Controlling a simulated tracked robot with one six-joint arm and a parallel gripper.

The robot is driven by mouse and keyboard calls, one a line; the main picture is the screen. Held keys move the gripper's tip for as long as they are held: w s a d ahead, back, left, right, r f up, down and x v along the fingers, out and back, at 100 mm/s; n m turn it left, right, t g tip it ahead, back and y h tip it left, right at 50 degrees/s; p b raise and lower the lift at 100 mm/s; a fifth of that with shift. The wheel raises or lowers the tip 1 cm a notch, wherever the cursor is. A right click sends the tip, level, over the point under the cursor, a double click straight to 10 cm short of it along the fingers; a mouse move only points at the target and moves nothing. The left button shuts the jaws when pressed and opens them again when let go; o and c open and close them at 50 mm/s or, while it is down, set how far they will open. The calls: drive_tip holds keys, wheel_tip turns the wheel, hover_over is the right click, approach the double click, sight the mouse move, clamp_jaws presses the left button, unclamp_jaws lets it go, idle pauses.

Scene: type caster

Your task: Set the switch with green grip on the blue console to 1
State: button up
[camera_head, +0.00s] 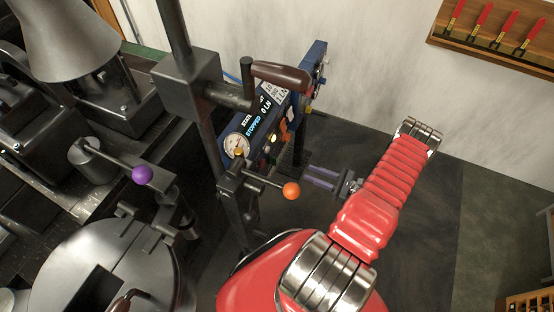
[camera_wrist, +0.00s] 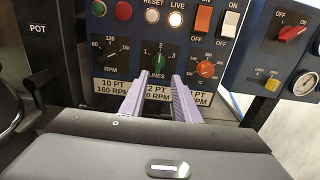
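The blue console (camera_wrist: 60,47) fills the wrist view; in the head view the console (camera_head: 318,62) stands left of my arm. The switch with green grip (camera_wrist: 159,57) sits mid-panel above the word LINES, with 1, 2 and 3 around it. Its grip looks upright, toward the 2; the exact setting is hard to read. My gripper (camera_wrist: 160,77) is open, its two purple fingers apart, with tips just below and to either side of the green grip in the picture. No contact shows. In the head view my gripper (camera_head: 308,177) points left toward the console.
A black RPM dial (camera_wrist: 110,49) is left of the green switch and a red-orange knob (camera_wrist: 206,69) is right of it. Rocker switches (camera_wrist: 202,20) and buttons line the top. In the head view an orange-balled lever (camera_head: 291,190) sticks out near my gripper.

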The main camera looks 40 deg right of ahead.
sight(274, 161)
drive_tip(key=shift+w+a, duration=0.1)
drive_tip(key=shift+w, duration=0.1)
drive_tip(key=x, duration=1.3)
drive_tip(key=shift+w+a, duration=0.2)
drive_tip(key=shift+w, duration=0.05)
drive_tip(key=shift+c, duration=0.5)
clamp_jaws()
